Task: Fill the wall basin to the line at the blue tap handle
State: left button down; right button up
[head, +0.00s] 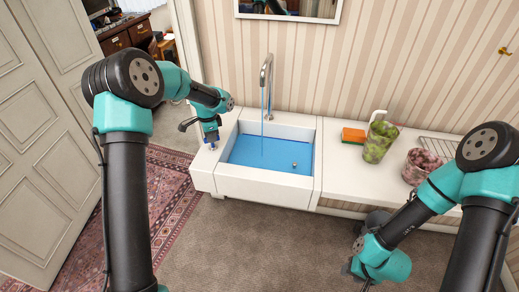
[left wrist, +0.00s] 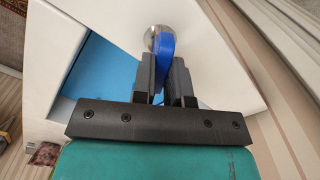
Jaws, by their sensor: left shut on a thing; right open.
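The white wall basin (head: 265,188) holds blue water (head: 250,154), and a thin stream falls into it from the chrome spout (head: 268,72). I cannot make out a fill line. The blue tap handle (left wrist: 166,47) sits on a round metal base at the basin's left ledge. My left gripper (head: 212,146) is at that ledge, and in the left wrist view its fingers (left wrist: 168,78) are shut on the blue handle. In the head view the gripper mostly hides the handle. My right gripper (head: 352,268) is low at the right, in front of the counter, apart from the basin; its fingers are hard to see.
A small round metal piece (head: 295,164) shows in the basin.

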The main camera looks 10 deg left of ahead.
pick_arm(q)
jog(key=shift+m, duration=2.4)
jog(key=shift+m, duration=0.9)
